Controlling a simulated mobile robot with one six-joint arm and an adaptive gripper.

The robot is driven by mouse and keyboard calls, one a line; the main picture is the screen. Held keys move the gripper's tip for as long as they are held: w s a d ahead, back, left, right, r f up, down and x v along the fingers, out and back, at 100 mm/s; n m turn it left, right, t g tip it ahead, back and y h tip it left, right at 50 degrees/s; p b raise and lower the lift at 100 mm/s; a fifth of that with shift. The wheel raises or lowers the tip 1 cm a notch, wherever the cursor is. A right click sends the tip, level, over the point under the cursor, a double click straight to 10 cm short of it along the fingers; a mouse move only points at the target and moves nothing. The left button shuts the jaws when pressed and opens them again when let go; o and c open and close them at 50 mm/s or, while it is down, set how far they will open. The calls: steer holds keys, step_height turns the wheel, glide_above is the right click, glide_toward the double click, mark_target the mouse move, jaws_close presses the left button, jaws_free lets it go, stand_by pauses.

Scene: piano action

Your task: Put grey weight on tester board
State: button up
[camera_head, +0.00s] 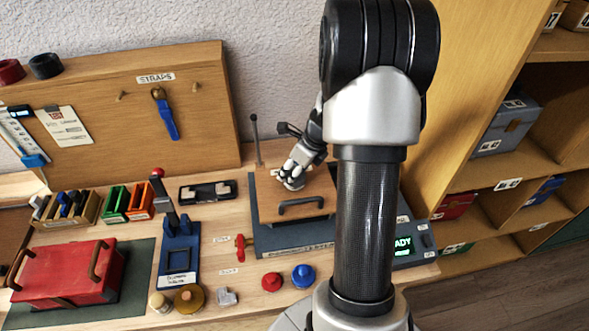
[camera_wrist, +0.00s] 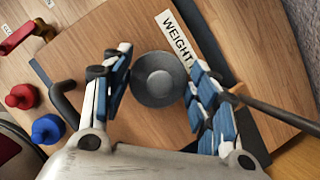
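The grey weight (camera_wrist: 158,78), a round dark-grey disc with a raised centre, is on the wooden tester board (camera_wrist: 85,42) beside its "WEIGHT" label (camera_wrist: 175,38). My gripper (camera_wrist: 160,82) is above the board, with its blue-padded fingers on either side of the weight. Narrow gaps show between the fingers and the weight, so the gripper looks open. In the head view, my gripper (camera_head: 292,180) is over the tester board (camera_head: 275,208); the weight is mostly hidden there by the fingers.
A dark handle (camera_head: 302,205) is at the board's front, and a thin upright lever (camera_head: 256,140) stands at its back left. A red knob (camera_head: 271,282) and a blue knob (camera_head: 303,276) stand in front.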

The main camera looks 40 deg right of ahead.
steer(key=o, duration=0.4)
steer(key=shift+r, duration=0.1)
steer(key=p+v, duration=0.4)
steer(key=v, duration=0.8)
